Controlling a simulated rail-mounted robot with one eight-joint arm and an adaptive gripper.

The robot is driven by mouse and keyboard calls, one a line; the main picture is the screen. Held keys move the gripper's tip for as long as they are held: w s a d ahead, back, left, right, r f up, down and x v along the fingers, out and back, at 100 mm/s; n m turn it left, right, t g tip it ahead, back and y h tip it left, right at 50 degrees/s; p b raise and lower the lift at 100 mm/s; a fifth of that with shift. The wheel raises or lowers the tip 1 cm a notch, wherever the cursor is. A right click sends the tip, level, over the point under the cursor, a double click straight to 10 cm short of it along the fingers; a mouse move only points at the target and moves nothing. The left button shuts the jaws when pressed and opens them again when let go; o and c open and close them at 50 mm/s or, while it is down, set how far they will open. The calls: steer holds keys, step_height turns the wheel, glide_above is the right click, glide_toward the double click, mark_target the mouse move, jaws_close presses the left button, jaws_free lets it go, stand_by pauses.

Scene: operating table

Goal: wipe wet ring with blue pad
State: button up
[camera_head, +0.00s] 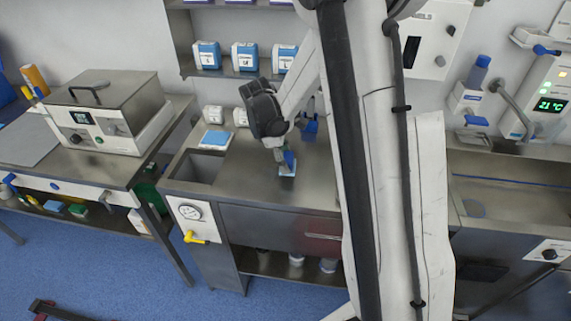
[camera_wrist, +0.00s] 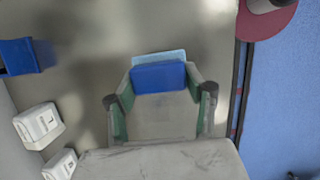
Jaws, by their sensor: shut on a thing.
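The blue pad (camera_wrist: 158,77) is a dark blue block with a paler blue layer along its far edge. My gripper (camera_wrist: 160,88) is shut on it, one green-lined finger on each side. In the head view the pad (camera_head: 288,163) is low over the steel counter (camera_head: 255,185), below my gripper (camera_head: 280,153). I cannot tell whether its pale underside touches the steel. I cannot clearly make out a wet ring on this counter; the pad and gripper hide part of the surface.
A sunken basin (camera_head: 193,168) and a blue-topped item (camera_head: 215,138) are at the counter's left. White boxes (camera_wrist: 38,122) and a blue container (camera_wrist: 18,57) are left in the wrist view. A red object (camera_wrist: 268,18) is at its upper right, by the counter's edge.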

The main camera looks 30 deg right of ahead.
steer(key=shift+w+d+r+p, duration=0.1)
steer(key=shift+r+p, duration=0.25)
steer(key=shift+r, duration=0.5)
steer(key=shift+r+p, duration=0.6)
steer(key=shift+r, duration=0.95)
